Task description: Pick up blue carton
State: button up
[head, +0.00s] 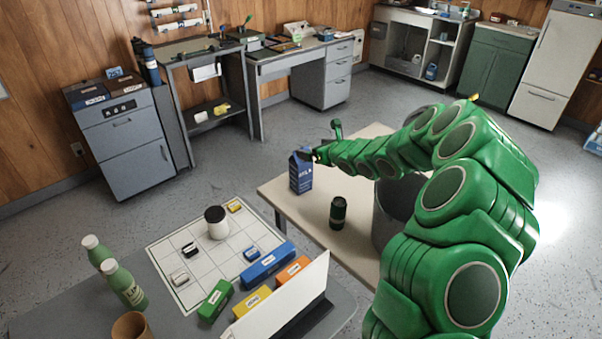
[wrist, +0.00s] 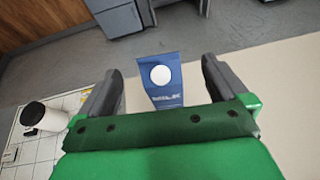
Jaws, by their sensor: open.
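The blue carton (head: 300,173) stands upright near the left corner of the light wooden table (head: 322,217) in the head view. It has a gabled top and white lettering reading MILK. In the wrist view the carton (wrist: 162,80) lies between the two dark fingers, with a white round cap facing me and its lower part hidden by my gripper body. My gripper (wrist: 156,84) is open, with a gap showing between each finger and the carton. In the head view my gripper (head: 316,154) is at the carton's upper right, its fingers mostly hidden.
A dark green can (head: 338,213) and a grey bin (head: 382,216) stand on the same table, close to my arm. A grey table in front holds a white gridded board (head: 170,247), a white jar with a black lid (head: 216,224), colored boxes and green bottles (head: 124,286).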

aim_at(306, 167)
notch_tip(306, 167, down, 8)
jog(key=shift+a, duration=0.1)
jog(key=shift+x, duration=1.3)
jog(key=shift+s+f+x, duration=0.1)
jog(key=shift+x, duration=0.65)
jog(key=shift+s+f+x, duration=0.1)
jog(key=shift+x, duration=1.75)
jog(key=shift+r, duration=0.1)
jog(key=shift+c, duration=0.2)
jog(key=c, duration=1.6)
jog(key=shift+c, duration=0.2)
